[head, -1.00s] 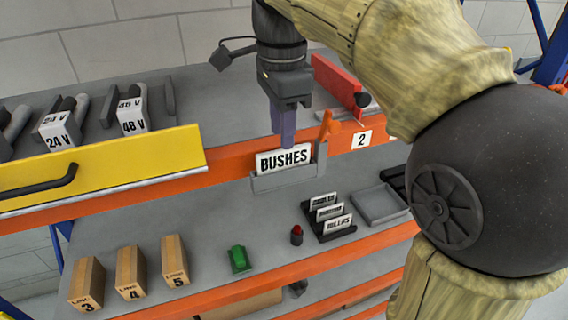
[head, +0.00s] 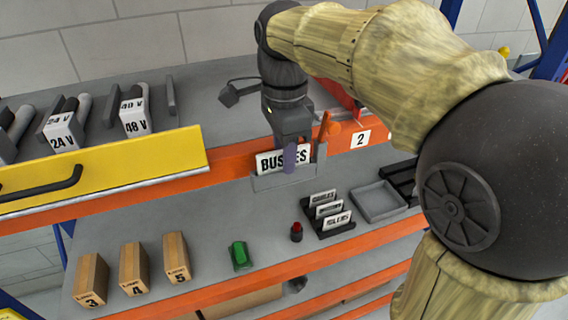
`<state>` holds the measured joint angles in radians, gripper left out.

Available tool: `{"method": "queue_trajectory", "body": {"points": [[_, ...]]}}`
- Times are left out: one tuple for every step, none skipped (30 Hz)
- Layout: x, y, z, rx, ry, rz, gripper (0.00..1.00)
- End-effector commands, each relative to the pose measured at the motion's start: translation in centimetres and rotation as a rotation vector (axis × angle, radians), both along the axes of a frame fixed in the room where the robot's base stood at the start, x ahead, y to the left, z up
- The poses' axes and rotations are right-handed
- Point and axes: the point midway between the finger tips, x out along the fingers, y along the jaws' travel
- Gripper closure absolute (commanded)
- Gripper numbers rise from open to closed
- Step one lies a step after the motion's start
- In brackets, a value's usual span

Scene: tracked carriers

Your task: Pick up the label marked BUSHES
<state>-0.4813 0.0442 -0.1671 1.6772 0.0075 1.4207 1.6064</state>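The label marked BUSHES (head: 269,162) is a white plate with black letters. It stands upright in a grey holder (head: 262,183) on the front of the orange shelf beam. My gripper (head: 290,158) points down in front of the label, and its finger covers the middle letters. Only one finger shows clearly, so I cannot tell whether it is open or shut, or whether it touches the label.
An orange lever (head: 323,128) stands right of the holder, near a plate marked 2 (head: 361,139). A yellow panel (head: 100,165) with a black handle is at left. Below are smaller labels in a black rack (head: 329,227), a grey tray (head: 379,202), and numbered boxes (head: 133,270).

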Motion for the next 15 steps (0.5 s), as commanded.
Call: {"method": "queue_trajectory", "body": {"points": [[-0.02, 0.09, 0.01, 0.000, 0.000, 0.002, 0.67], [-0.04, 0.09, 0.02, 0.000, 0.000, 0.003, 0.67], [-0.04, 0.10, 0.02, 0.000, 0.000, 0.003, 0.67], [-0.03, 0.11, 0.02, 0.000, 0.000, 0.003, 0.67], [-0.03, 0.10, 0.02, 0.000, 0.000, 0.003, 0.73], [-0.04, 0.15, 0.02, 0.000, 0.000, 0.004, 0.81], [-0.05, 0.16, 0.02, 0.000, 0.000, 0.004, 0.87], [-0.05, 0.17, 0.02, 0.000, 0.000, 0.004, 0.93], [-0.05, 0.17, 0.02, 0.000, 0.000, 0.004, 1.00], [-0.05, 0.17, 0.02, 0.000, 0.000, 0.004, 1.00], [-0.05, 0.16, 0.02, 0.000, 0.000, 0.004, 1.00], [-0.04, 0.13, 0.02, 0.000, 0.000, 0.003, 1.00], [-0.03, 0.10, 0.03, 0.000, 0.000, 0.003, 1.00], [-0.02, 0.09, 0.03, 0.000, 0.000, 0.003, 1.00], [-0.02, 0.09, 0.03, 0.000, 0.000, 0.002, 1.00]]}}
